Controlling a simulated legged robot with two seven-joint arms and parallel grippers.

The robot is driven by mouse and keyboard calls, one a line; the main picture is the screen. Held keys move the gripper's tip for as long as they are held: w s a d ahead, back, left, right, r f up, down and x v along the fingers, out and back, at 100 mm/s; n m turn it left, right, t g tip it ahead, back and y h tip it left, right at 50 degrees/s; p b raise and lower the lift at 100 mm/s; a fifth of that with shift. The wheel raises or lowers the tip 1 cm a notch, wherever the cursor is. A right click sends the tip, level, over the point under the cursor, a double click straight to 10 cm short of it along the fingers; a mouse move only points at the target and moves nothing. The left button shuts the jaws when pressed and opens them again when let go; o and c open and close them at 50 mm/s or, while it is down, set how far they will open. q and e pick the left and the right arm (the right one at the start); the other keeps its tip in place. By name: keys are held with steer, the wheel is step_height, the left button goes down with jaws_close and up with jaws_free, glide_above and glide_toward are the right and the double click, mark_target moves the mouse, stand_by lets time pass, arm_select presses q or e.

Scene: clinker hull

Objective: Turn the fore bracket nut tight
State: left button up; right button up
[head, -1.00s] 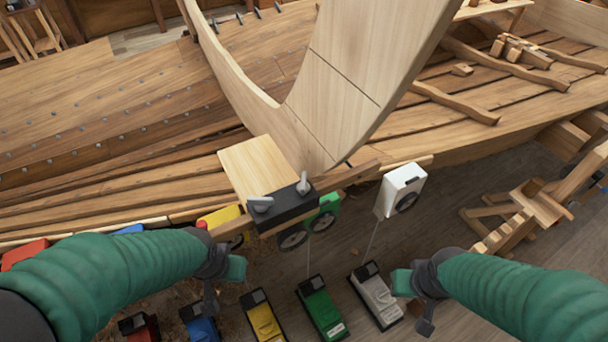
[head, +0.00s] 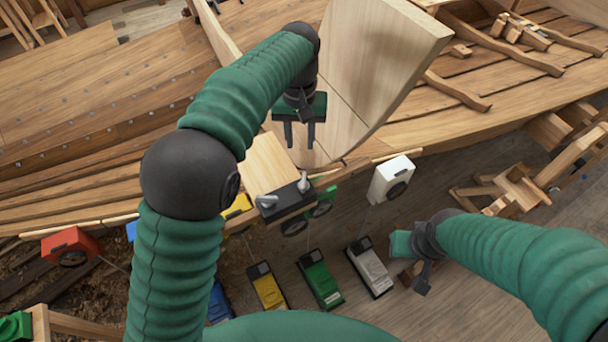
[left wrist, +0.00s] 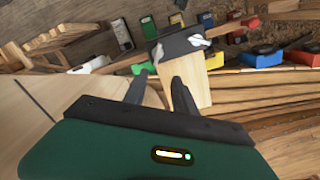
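A black bracket (head: 287,203) is fixed at the outer end of a pale wooden block (head: 268,165) beside the hull. It carries two grey wing nuts: one at left (head: 267,201) and one at right (head: 304,181). I cannot tell which is the fore one. My left gripper (head: 299,147) points down above and behind the block, open and empty, apart from the nuts. The left wrist view shows its spread fingers (left wrist: 160,92), with the bracket (left wrist: 180,47) beyond them. My right gripper (head: 410,262) hangs at lower right, clear of the bracket; its finger gap is unclear.
The tall curved wooden stem (head: 375,70) rises right beside my left gripper. A green reel (head: 324,200) sits close by the bracket, and a white box (head: 391,180) stands to its right. Several coloured devices, including a yellow one (head: 267,288), lie below.

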arm_select(q)
steer(key=d, duration=0.1)
steer(key=p, duration=0.6)
glide_toward(304, 179)
step_height(304, 179, down, 9)
steer(key=shift+r, duration=0.2)
steer(key=shift+s+d+f, duration=0.1)
steer(key=shift+f, duration=0.2)
steer(key=shift+c, duration=0.4)
jaws_close()
